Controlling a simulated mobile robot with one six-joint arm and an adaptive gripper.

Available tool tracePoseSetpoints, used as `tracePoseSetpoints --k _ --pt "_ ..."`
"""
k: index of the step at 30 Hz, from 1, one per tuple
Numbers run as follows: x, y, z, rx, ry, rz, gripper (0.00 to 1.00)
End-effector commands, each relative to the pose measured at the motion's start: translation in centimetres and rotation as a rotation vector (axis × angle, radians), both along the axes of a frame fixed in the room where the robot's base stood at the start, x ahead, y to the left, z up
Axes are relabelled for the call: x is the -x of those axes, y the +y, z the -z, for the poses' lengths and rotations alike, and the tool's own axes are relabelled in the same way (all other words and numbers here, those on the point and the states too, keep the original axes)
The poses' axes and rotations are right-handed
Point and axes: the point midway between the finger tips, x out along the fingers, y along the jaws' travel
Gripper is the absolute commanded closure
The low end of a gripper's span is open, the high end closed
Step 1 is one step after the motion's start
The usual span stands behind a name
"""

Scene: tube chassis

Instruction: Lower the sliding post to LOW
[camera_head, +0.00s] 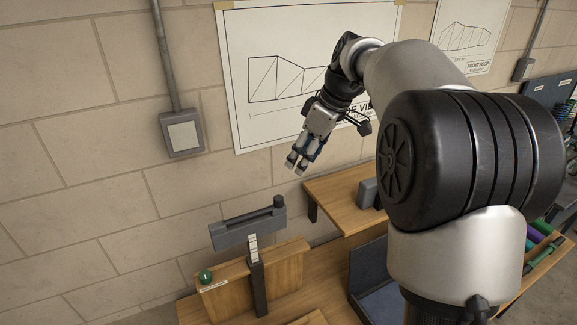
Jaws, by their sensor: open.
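The sliding post appears to be the dark upright post (259,285) at the lower middle, in front of a wooden board. A white marked strip (253,248) runs along its upper part; its markings are too small to read. The crossbar stands clear above the board's top edge. My gripper (297,164) is open and empty, pointing down in front of the wall, above and to the right of the crossbar and apart from it.
A wooden shelf (338,195) carries a grey block (369,193) on the right. A blue-grey panel (372,280) lies below it. Coloured tubes (535,240) lie far right. My arm hides much of the right side.

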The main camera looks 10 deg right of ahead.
Motion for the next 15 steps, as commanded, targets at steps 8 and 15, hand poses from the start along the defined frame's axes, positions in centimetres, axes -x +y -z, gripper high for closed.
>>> tracePoseSetpoints --k 8,15 --pt "-1.0 0.3 1.3 -0.005 -0.001 -0.02 0.56" --pt "-2.2 1.7 5.8 -0.003 0.0 -0.02 0.56"
